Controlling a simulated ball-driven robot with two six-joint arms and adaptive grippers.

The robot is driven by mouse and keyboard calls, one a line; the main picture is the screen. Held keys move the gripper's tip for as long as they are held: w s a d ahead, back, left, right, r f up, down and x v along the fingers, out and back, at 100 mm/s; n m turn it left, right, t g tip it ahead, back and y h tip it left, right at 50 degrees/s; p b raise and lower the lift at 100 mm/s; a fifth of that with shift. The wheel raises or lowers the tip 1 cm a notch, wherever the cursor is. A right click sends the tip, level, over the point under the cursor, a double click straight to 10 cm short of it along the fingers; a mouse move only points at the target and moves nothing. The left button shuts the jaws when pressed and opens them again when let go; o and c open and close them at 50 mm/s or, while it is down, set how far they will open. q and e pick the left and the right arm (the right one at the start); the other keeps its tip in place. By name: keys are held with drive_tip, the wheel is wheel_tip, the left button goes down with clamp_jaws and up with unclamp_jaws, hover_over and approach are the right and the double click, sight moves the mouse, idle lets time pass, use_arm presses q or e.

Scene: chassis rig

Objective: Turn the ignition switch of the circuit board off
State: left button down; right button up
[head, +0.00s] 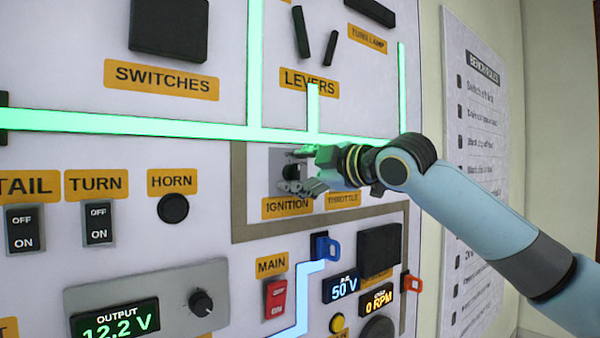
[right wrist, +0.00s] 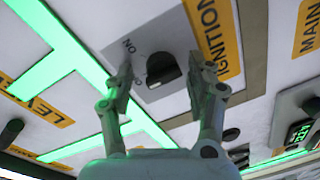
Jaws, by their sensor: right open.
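The ignition switch (head: 291,172) is a dark knob on a grey plate above the orange IGNITION label, on the upright board. In the right wrist view the knob (right wrist: 162,69) shows as a black half-round shape, with ON lettering on the plate beside it. My right gripper (head: 305,170) is at the switch in the head view, covering part of its plate. In the right wrist view my right gripper (right wrist: 160,75) is open, one finger on each side of the knob, with visible gaps. It holds nothing. My left gripper is not in view.
A red MAIN switch (head: 276,299) and a blue connector (head: 325,247) sit below the ignition. A lit green line (head: 180,126) runs across the board above it. Two black levers (head: 303,32) are higher up. A paper checklist (head: 483,150) hangs on the right wall.

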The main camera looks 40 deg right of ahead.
sight(288, 117)
drive_tip(key=o, duration=0.4)
wheel_tip(288, 117, up, 9)
drive_tip(key=shift+w+r, duration=0.15)
drive_tip(key=shift+r, duration=0.05)
drive_tip(key=shift+a+r, duration=0.1)
drive_tip(key=shift+r, duration=0.5)
drive_tip(key=shift+g, duration=0.8)
wheel_tip(288, 117, down, 5)
drive_tip(key=shift+f, duration=0.1)
drive_tip(key=shift+s+d+f, duration=0.1)
drive_tip(key=shift+s+d, duration=0.1)
drive_tip(key=v, duration=0.1)
drive_tip(key=b+v, duration=0.1)
drive_tip(key=v, duration=0.1)
drive_tip(key=shift+s+d+f, duration=0.1)
drive_tip(key=shift+s+f, duration=0.05)
drive_tip(key=shift+f, duration=0.2)
drive_tip(key=c, duration=0.4)
drive_tip(key=f+b+v, duration=0.2)
drive_tip(key=b+v, duration=0.7)
drive_tip(key=b, duration=0.4)
drive_tip(key=shift+s+b, duration=0.25)
drive_tip(key=shift+b, duration=0.05)
